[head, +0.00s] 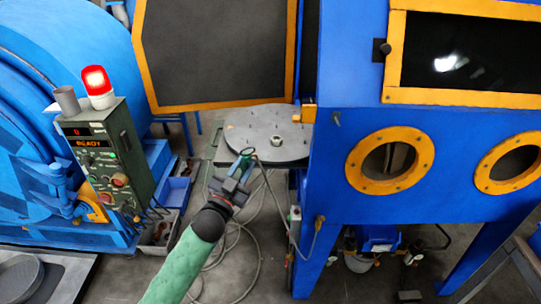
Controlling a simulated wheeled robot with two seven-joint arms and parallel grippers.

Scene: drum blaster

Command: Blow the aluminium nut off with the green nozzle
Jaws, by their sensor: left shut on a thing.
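My left gripper (237,172) is at the front edge of the turntable, shut on the green nozzle (234,171), which is partly hidden by the fingers. The nozzle's tip reaches up to the turntable's near rim, a little left of and nearer than the nut. A hose curls from it to the floor. My right gripper is not in the head view.
A control box (103,153) with a lit red lamp (97,82) stands at the left, by a big blue drum. A blue blast cabinet (345,200) with orange-ringed ports stands close on the right. Its orange-framed door (215,55) is open behind the turntable.

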